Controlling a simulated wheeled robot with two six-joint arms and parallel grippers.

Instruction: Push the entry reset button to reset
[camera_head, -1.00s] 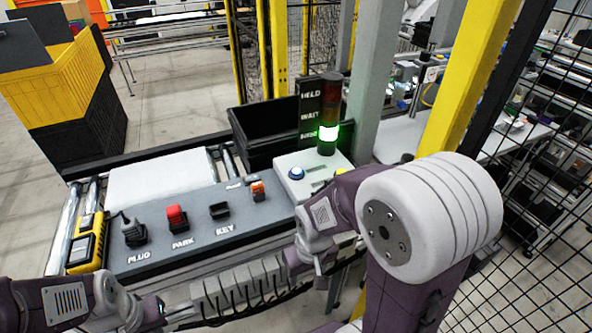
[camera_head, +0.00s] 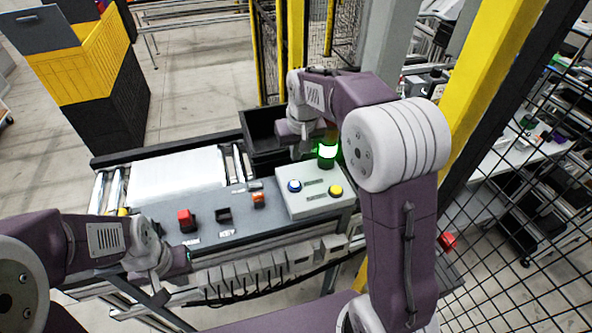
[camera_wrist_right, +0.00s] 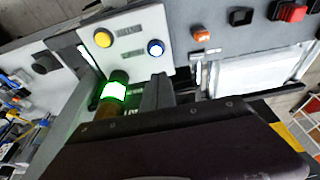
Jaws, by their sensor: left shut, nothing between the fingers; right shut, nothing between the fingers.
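A light grey button box (camera_head: 312,207) at the right end of the console carries a blue button (camera_head: 294,186) and a yellow button (camera_head: 336,191). In the right wrist view the blue button (camera_wrist_right: 155,47) and yellow button (camera_wrist_right: 103,38) are both unobstructed. Their labels are too small to read. My right gripper (camera_head: 302,152) is shut and empty, above and behind the box, beside the lit green stack light (camera_head: 328,153). A dark finger of it (camera_wrist_right: 157,92) shows near the blue button in the wrist view. My left gripper (camera_head: 184,258) is shut and empty at the console's front edge.
The console (camera_head: 240,222) holds a red PARK switch (camera_head: 187,220), a black KEY block (camera_head: 223,215) and an orange switch (camera_head: 258,200). A black bin (camera_head: 262,128) is behind. A yellow post (camera_head: 480,90) and mesh fence (camera_head: 520,210) stand at right.

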